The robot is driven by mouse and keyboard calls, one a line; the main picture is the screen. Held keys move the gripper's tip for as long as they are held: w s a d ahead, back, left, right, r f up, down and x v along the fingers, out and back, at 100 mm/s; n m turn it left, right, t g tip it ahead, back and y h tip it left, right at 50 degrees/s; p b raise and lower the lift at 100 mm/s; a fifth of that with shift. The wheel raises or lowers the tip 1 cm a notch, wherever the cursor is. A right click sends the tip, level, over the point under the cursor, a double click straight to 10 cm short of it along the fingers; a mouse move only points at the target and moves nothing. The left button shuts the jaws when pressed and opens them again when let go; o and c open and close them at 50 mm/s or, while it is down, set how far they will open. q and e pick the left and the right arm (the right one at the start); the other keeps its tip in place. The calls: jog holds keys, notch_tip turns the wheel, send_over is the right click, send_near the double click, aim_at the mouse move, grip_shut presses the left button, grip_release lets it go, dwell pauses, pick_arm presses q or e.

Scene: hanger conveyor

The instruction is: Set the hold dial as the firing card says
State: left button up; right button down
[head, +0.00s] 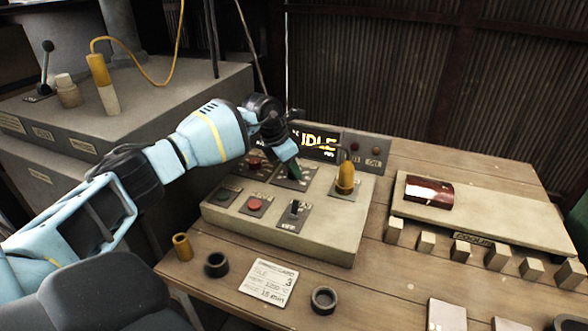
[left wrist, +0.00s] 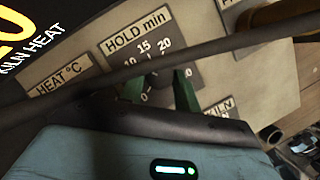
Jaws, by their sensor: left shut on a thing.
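The hold dial (left wrist: 160,82) sits under a "HOLD min" label in the left wrist view, with 15 and 20 readable on its scale. My left gripper (head: 294,170) reaches down onto the control box (head: 330,235). Its green fingertips (left wrist: 160,90) are shut on the dial's knob, one on each side. In the head view the gripper hides most of the dial. The firing card (head: 268,286) lies on the table in front of the box; its last line appears to read 15 min. My right gripper is not in view.
A board with several blocks lies right.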

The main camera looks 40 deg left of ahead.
pick_arm(q)
jog(key=m+b, duration=0.1)
jog(key=m+g+h+b, duration=0.1)
jog(key=m, duration=0.1)
jog(key=shift+a+f+m, duration=0.1)
jog(key=shift+f+m, duration=0.2)
jog(key=shift+r+m+g+h+b, duration=0.1)
jog(key=shift+m+g+h+b, duration=0.35)
jog(key=shift+m, duration=0.75)
jog(key=shift+m+b, duration=0.3)
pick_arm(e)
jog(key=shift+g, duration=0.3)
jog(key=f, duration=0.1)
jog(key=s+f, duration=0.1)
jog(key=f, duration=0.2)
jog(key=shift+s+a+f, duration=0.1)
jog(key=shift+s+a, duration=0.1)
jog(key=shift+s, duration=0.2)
pick_arm(q)
jog(key=shift+r, duration=0.1)
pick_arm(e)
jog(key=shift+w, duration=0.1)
pick_arm(q)
jog(key=o, duration=1)
jog(key=shift+w, duration=0.1)
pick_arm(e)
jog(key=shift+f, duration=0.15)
pick_arm(q)
jog(key=v, duration=0.8)
